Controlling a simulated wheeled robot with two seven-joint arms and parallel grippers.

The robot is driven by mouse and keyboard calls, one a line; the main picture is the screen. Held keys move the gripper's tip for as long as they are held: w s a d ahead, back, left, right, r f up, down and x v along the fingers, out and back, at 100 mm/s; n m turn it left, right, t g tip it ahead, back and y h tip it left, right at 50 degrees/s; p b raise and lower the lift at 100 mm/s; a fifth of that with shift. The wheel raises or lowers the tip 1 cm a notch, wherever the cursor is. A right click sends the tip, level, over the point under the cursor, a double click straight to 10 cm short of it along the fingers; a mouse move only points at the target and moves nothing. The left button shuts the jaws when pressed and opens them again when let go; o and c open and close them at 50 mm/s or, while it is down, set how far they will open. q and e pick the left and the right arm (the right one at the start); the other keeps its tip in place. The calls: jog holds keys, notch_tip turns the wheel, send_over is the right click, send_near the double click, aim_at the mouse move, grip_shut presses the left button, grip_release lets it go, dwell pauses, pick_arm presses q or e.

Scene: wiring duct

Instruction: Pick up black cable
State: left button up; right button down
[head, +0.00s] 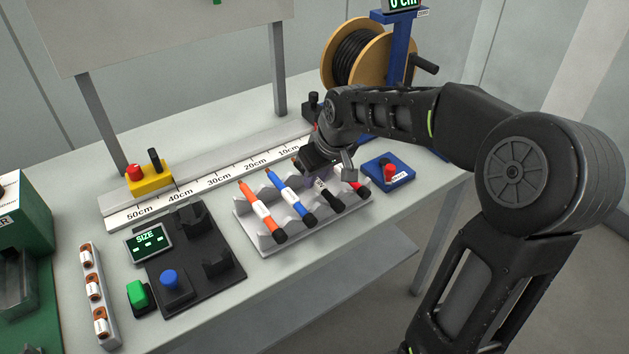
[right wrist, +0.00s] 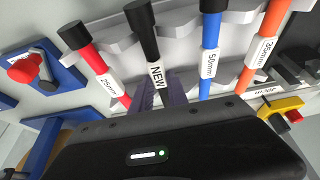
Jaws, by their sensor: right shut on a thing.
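The black cable, with a white label reading NEW, lies in the light grey rack (head: 262,248) between the blue and red cables. Its dark end shows in the head view (head: 331,199), and the cable is clearer in the right wrist view (right wrist: 148,35). My right gripper (head: 317,177) is over the rack and shut on the black cable; its purple fingers (right wrist: 163,93) close around the cable near the label. The cable's far part is hidden by the gripper in the head view. My left gripper is not in view.
The blue cable (head: 290,198) and orange cable (head: 262,211) lie to the left in the rack; the red cable (right wrist: 88,58) is on the other side. A blue box with a red button (head: 389,173) sits right of the rack. A cable spool (head: 333,62) stands behind.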

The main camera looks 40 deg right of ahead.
notch_tip(320, 180, up, 10)
dwell(0.6)
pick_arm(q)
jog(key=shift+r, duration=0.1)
pick_arm(e)
jog(key=shift+d, duration=0.15)
dwell(0.4)
